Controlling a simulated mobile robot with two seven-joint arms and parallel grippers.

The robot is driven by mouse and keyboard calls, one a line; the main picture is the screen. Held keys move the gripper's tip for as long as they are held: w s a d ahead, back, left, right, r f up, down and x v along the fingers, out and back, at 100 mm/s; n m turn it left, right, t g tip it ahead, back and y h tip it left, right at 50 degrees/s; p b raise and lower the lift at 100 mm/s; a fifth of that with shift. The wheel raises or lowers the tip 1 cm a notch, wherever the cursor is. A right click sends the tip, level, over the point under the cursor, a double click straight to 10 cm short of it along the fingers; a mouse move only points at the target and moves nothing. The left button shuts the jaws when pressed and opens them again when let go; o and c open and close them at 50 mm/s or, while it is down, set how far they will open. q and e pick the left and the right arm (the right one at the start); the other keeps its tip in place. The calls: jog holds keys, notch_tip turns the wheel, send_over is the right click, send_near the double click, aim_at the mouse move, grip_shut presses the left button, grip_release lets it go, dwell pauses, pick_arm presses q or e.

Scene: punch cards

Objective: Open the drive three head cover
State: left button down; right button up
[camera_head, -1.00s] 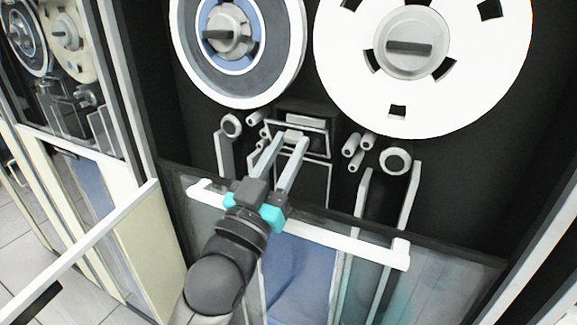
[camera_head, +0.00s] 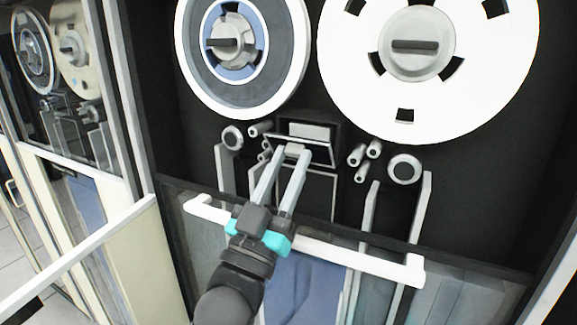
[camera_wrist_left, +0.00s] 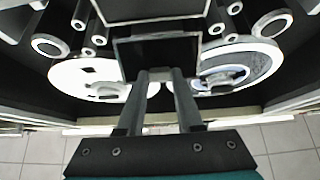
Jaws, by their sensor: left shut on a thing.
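The drive's head cover (camera_head: 318,153) is a dark panel with a light metal frame, between and below the two large reels. It is tilted outward from the top, and a recess with a pale block (camera_head: 309,131) shows above it. My left gripper (camera_head: 291,151) is shut on the cover's edge, its two long fingers reaching up to it from below. In the left wrist view the dark cover (camera_wrist_left: 158,50) stands just beyond the fingertips (camera_wrist_left: 161,75). The fingers hide part of the cover. My right gripper is not in view.
A grey-blue reel (camera_head: 285,62) and a white reel (camera_head: 335,55) sit above. Small rollers (camera_head: 374,149) flank the head area. A white handle bar (camera_head: 340,254) on a glass panel crosses below, close under my wrist. Another drive cabinet stands at left.

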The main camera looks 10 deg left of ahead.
pick_arm(q)
jog(key=c, duration=0.6)
grip_release()
jog(key=shift+o, duration=0.2)
jog(key=b+v, duration=0.2)
jog(key=v, duration=1.3)
jog(key=shift+s+b, duration=0.2)
jog(key=shift+b, duration=0.2)
